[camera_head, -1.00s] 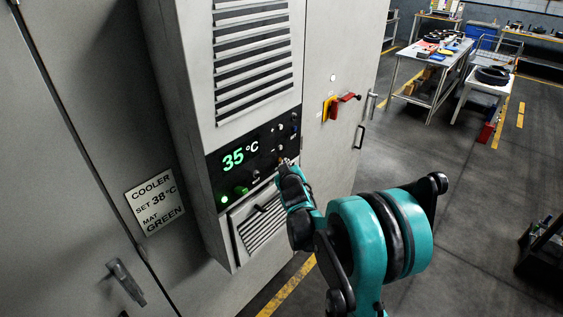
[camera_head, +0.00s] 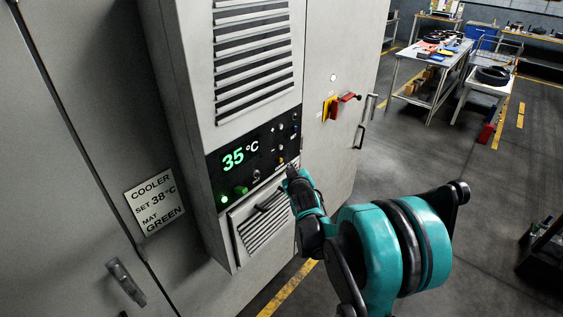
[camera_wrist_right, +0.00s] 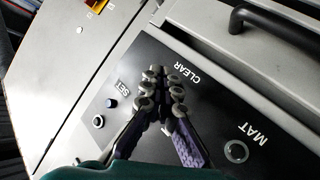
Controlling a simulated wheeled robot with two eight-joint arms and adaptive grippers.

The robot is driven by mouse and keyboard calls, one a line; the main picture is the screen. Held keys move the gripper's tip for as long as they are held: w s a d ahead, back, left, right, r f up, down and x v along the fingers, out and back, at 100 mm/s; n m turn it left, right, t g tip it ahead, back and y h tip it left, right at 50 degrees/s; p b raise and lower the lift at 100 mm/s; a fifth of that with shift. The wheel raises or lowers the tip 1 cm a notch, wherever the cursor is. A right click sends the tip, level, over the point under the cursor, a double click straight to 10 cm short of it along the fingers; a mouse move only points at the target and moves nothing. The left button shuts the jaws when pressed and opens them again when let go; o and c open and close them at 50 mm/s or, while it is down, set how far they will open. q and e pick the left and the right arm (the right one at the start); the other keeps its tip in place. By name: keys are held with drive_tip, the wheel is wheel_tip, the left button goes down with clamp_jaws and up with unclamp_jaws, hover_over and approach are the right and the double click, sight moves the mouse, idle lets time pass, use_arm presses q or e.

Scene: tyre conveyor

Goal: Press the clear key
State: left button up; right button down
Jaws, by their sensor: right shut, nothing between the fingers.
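The cooler's black control panel (camera_head: 262,150) shows a green 35 °C display (camera_head: 233,159) in the head view. In the right wrist view the word CLEAR (camera_wrist_right: 188,72) is printed on the panel (camera_wrist_right: 205,110), beside my fingertips; the key there is hidden behind the fingers. A small amber key (camera_head: 281,161) shows at the panel's lower right in the head view; its label is unreadable there. My right gripper (camera_head: 291,174) is shut and empty, just below and right of that key. It also shows in the right wrist view (camera_wrist_right: 160,82). My left gripper is out of view.
A sign (camera_head: 154,199) reads COOLER SET 38°C, MAT GREEN. A black handle (camera_head: 270,200) sits below the panel.

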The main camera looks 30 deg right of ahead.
drive_tip(key=s, duration=0.1)
drive_tip(key=s+d, duration=0.1)
drive_tip(key=s, duration=0.1)
drive_tip(key=shift+s+d, duration=0.2)
drive_tip(key=shift+s, duration=0.05)
idle(0.6)
drive_tip(key=s+a+f+g+y+b, duration=0.2)
drive_tip(key=s+a+f+g+b, duration=0.1)
drive_tip(key=s+a+f+b, duration=0.7)
drive_tip(key=s+a+f+m+g+y+b, duration=0.1)
drive_tip(key=s+a+f+g+y+b, duration=0.2)
drive_tip(key=s+a+f+b, duration=0.8)
drive_tip(key=s+f+b, duration=0.3)
drive_tip(key=s+f, duration=0.2)
drive_tip(key=f, duration=0.1)
drive_tip(key=shift+s+a+f+g, duration=0.2)
drive_tip(key=shift+s+a+g, duration=0.05)
drive_tip(key=shift+a+g, duration=0.05)
idle(0.7)
